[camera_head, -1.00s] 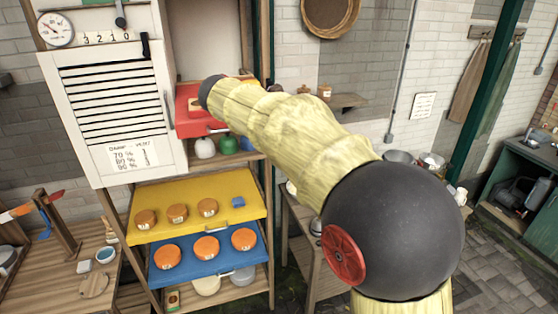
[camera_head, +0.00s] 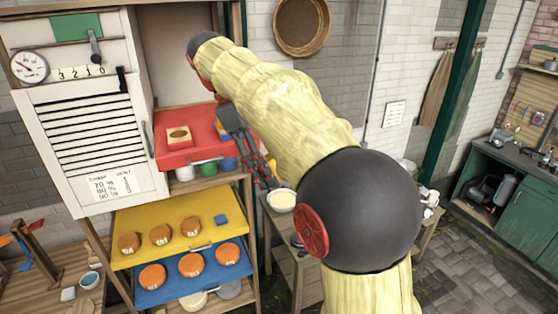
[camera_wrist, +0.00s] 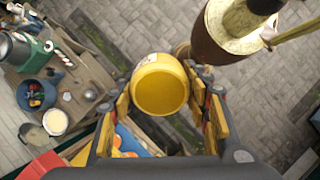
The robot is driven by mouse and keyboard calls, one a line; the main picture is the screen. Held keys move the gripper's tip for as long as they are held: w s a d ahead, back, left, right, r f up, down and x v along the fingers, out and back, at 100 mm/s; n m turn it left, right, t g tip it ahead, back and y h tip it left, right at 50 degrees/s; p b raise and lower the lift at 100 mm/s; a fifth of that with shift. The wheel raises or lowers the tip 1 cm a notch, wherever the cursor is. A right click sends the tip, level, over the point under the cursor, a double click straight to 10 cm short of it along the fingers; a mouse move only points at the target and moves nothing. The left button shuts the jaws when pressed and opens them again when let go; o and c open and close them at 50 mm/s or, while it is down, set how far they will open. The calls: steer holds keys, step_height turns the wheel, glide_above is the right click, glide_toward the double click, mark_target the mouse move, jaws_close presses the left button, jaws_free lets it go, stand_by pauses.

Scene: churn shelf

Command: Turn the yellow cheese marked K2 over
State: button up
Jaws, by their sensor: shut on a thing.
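A yellow cheese (camera_wrist: 161,90) sits between the fingers of my gripper (camera_wrist: 160,84) in the wrist view, and the gripper is shut on it. One round flat face turns toward the wrist camera. A small pale mark shows on its far rim, too small to read. In the head view my gripper (camera_head: 262,168) hangs to the right of the red shelf (camera_head: 198,149), above the small table. The held cheese cannot be made out there.
A bowl with pale contents (camera_head: 281,201) stands on the small wooden table. The yellow shelf (camera_head: 178,214) and blue shelf (camera_head: 160,294) hold brownish and orange cheeses. A small box (camera_head: 179,136) sits on the red shelf. A large brown vessel (camera_wrist: 228,38) shows in the wrist view.

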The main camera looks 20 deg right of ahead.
steer(key=s+a+r+t+y, duration=0.1)
steer(key=s+a, duration=0.3)
steer(key=a, duration=0.4)
steer(key=s+a+r+t+y, duration=0.1)
steer(key=s+a+t+y, duration=0.1)
steer(key=a, duration=0.6)
steer(key=shift+s+r+m+t+y, duration=0.25)
steer(key=shift+s+m+t+y, duration=0.2)
steer(key=shift+s, duration=0.8)
